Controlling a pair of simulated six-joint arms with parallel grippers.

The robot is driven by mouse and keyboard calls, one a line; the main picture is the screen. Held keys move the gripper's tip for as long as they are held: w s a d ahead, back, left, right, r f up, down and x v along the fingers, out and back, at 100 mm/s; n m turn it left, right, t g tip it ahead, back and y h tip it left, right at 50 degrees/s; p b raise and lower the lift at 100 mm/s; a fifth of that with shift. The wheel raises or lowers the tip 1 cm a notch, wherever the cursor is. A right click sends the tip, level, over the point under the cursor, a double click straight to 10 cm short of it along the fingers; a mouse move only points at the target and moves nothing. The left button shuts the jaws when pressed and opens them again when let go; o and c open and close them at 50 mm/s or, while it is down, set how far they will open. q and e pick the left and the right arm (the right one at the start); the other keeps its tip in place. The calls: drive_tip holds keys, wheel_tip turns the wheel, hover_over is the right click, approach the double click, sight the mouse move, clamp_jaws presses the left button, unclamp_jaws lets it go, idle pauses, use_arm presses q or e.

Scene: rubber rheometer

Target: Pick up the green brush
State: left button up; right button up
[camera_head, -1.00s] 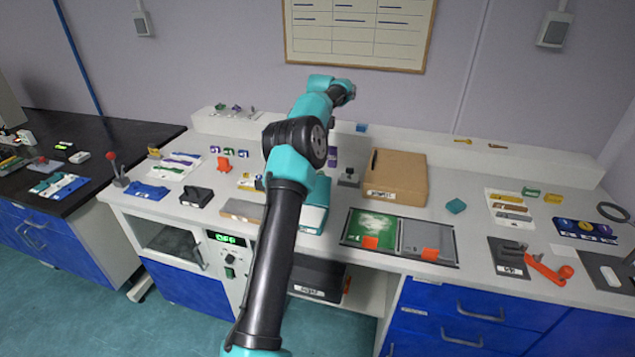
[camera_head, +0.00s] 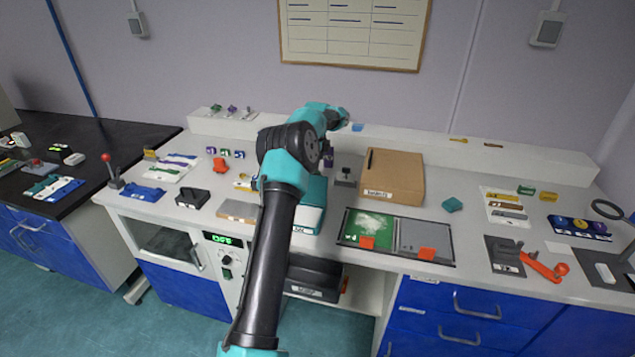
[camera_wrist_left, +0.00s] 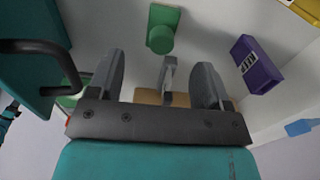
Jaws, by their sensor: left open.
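A green piece (camera_wrist_left: 164,27), a flat block with a round knob, lies just beyond my left fingertips in the left wrist view. It may be the green brush, but its shape does not make this certain. My left gripper (camera_wrist_left: 160,63) is open, its two grey fingers apart, with the green piece ahead of the gap and not touched. In the head view my left arm crosses the middle of the bench, its fingers are hidden, and I do not make out this green piece. My right gripper is not in view.
A purple labelled block (camera_wrist_left: 256,64) lies right of my fingers. A teal box (camera_wrist_left: 28,50) with a dark handle stands close on the left. In the head view, a cardboard box (camera_head: 398,172) stands right of my arm. Small coloured pieces (camera_head: 232,109) sit on the back ledge.

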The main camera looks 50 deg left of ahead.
sight(318, 173)
use_arm(q)
drive_tip(key=shift+f, duration=1.6)
drive_tip(key=shift+w+d+f, duration=0.1)
drive_tip(key=shift+w+f, duration=0.05)
drive_tip(key=shift+f, duration=1.15)
drive_tip(key=shift+w+d+f, duration=0.1)
drive_tip(key=shift+f, duration=1.2)
drive_tip(key=shift+a, duration=0.1)
drive_tip(key=c, duration=1)
